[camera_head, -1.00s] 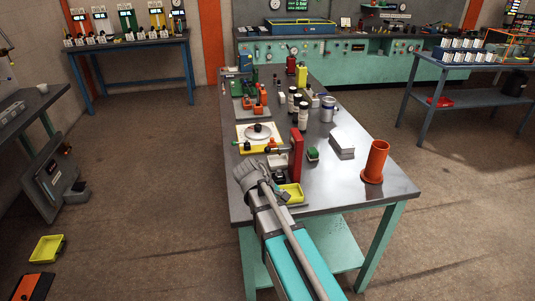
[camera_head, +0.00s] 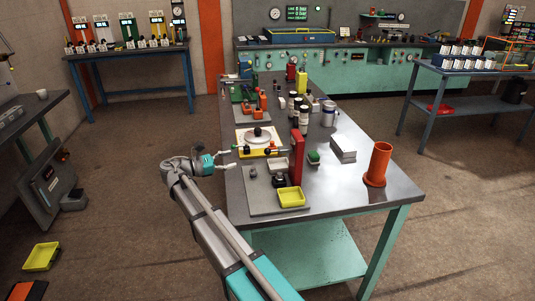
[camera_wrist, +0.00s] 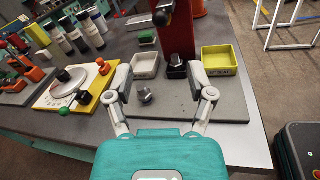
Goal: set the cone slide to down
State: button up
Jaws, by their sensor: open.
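A red upright post (camera_head: 297,158) stands on a grey base plate (camera_head: 262,205) at the near left of the bench. A black block (camera_wrist: 176,67) sits at the post's foot, and a small metal piece (camera_wrist: 144,95) stands on the plate. My gripper (camera_head: 234,160) is open and empty at the bench's left edge, pointing right towards the post, apart from it. Its fingers also show in the wrist view (camera_wrist: 159,73).
A white tray (camera_wrist: 145,65) and a yellow tray (camera_wrist: 219,60) flank the post. A yellow board with a round dial (camera_wrist: 80,85) lies beside the plate. Several bottles (camera_head: 301,115) stand farther back. An orange cylinder (camera_head: 378,165) stands at the right.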

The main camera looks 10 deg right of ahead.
aim_at(268, 151)
jog(key=shift+d, duration=0.1)
dwell(0.3)
jog(key=x, duration=1.3)
jog(key=shift+d, duration=0.4)
grip_shut()
